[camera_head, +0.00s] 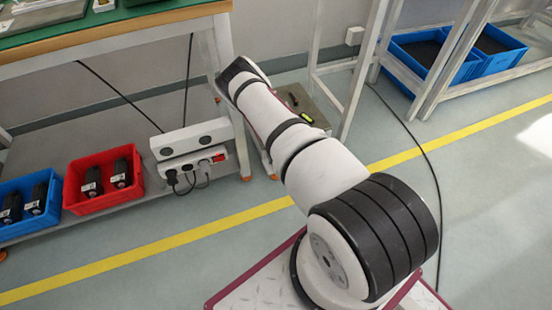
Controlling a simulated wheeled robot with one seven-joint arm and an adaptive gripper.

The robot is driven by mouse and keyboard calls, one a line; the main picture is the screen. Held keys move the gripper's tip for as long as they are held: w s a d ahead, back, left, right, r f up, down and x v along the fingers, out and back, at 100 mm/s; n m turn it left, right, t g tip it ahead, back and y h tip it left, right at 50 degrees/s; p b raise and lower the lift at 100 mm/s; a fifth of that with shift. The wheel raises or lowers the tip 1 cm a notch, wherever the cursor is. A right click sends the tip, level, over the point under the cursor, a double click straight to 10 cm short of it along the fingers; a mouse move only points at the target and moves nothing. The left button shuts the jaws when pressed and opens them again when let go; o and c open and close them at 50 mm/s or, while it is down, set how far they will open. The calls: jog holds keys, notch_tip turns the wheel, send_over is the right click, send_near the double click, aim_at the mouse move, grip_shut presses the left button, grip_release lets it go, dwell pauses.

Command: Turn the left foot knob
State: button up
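A small orange part (3,255), possibly a foot knob, shows at the far left edge of the picture, mostly cut off. Another small orange part (246,178) shows at the foot of the workbench leg, right of the power strip, and a third (273,177) is close beside it. They are too small to tell their shape or turn. My arm reaches from the lower right up and left toward the workbench leg. My gripper is not visible, so its opening and its distance to any knob cannot be told.
The workbench (110,37) has a lower shelf with a blue bin (30,232), a red bin (105,200) and a power strip (215,168) with cables. A rack with blue bins (425,55) stands at right. A black cable crosses the floor; floor before the yellow line is clear.

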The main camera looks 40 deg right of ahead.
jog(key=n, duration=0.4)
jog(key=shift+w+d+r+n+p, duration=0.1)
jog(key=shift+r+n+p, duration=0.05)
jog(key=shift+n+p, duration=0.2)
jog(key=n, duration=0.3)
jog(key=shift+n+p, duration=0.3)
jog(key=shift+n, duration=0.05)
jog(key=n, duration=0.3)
jog(key=shift+p, duration=0.35)
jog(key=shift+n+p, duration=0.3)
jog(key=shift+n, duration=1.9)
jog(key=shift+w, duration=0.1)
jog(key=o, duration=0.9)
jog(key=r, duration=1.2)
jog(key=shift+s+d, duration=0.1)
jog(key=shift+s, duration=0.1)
